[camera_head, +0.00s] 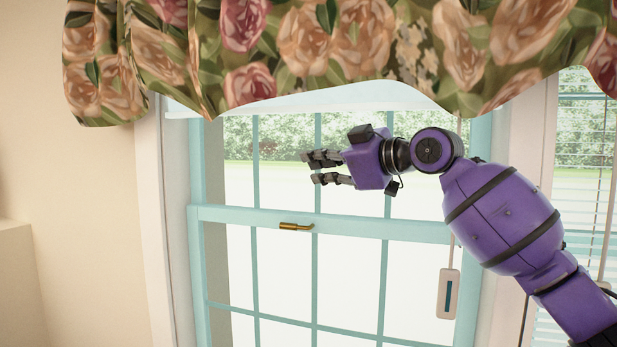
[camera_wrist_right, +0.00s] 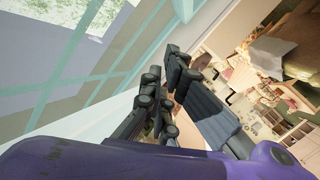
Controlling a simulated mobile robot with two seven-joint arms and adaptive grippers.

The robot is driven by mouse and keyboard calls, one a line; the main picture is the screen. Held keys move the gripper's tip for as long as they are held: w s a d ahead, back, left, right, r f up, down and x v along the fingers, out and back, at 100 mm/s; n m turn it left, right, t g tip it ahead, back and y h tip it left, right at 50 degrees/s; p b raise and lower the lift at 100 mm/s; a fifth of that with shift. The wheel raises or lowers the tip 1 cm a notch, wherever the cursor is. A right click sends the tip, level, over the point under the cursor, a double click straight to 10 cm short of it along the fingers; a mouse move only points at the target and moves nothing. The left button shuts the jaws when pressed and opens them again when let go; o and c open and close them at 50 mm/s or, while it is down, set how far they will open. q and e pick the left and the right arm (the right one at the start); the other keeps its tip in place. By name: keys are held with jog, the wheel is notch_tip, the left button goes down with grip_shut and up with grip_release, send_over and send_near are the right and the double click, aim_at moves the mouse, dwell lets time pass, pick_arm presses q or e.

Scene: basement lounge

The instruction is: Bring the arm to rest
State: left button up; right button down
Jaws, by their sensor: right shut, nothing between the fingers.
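My right arm comes in from the lower right of the head view, a purple arm bent up and to the left in front of the window. Its right gripper (camera_head: 318,168) points left, with black fingers shut and nothing between them. The wrist view also shows the right gripper's fingers (camera_wrist_right: 165,95), close together and empty. My left gripper is not in either view.
A teal-framed window (camera_head: 330,222) with a brass latch (camera_head: 296,227) stands behind the arm. A floral valance (camera_head: 330,50) hangs just above the gripper. A beige wall (camera_head: 60,190) is on the left. The wrist view shows a cluttered room (camera_wrist_right: 265,95).

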jog(key=shift+s+d+r, duration=0.1)
jog(key=shift+d+r, duration=0.05)
jog(key=shift+d, duration=0.05)
